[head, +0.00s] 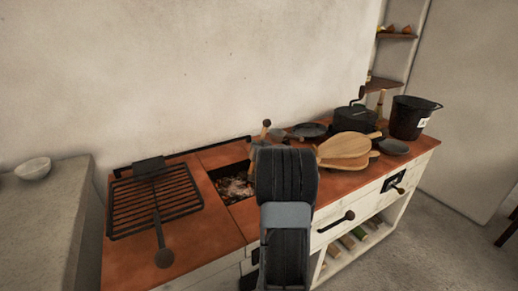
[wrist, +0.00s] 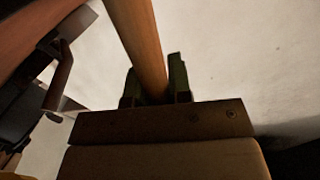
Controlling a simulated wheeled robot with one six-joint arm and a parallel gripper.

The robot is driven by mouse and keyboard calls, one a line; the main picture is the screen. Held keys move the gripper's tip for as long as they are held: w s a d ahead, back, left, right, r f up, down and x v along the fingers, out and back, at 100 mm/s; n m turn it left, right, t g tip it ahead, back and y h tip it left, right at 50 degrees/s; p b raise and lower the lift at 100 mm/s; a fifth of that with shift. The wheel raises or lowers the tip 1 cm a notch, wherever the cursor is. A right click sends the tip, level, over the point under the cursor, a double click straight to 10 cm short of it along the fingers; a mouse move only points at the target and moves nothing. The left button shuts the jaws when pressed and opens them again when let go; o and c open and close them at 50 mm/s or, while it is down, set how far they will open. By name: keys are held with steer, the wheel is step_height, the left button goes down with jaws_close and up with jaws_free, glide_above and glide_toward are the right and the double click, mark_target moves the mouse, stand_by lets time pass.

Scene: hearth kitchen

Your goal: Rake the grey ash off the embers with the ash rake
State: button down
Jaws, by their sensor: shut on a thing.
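The ember pit (head: 238,189) is a dark rectangular opening in the red hearth top, with greyish and reddish lumps in it. My arm covers its right side. My gripper (head: 258,145) is over the back right of the pit, partly hidden by my arm. It is shut on a round wooden handle, which I take to be the ash rake (head: 266,124); its knobbed end sticks up above the gripper. In the wrist view the handle (wrist: 138,40) runs up between the two fingers of my gripper (wrist: 158,88). The rake's head is hidden, so I cannot tell whether it touches the embers.
A black grill grate (head: 150,203) lies left of the pit. To the right are a skillet (head: 310,130), wooden boards (head: 343,146), a lidded black pot (head: 350,119) and a black bucket (head: 411,118). A bowl (head: 33,169) sits on the stone counter (head: 40,215).

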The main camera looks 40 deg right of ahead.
steer(key=w+a+b, duration=0.2)
steer(key=a+b, duration=0.3)
steer(key=a, duration=0.4)
steer(key=shift+w, duration=0.15)
stand_by(0.7)
steer(key=shift+r, duration=0.1)
steer(key=shift+r+p, duration=2)
steer(key=shift+r, duration=0.95)
steer(key=shift+r+p, duration=1.15)
steer(key=shift+r, duration=0.4)
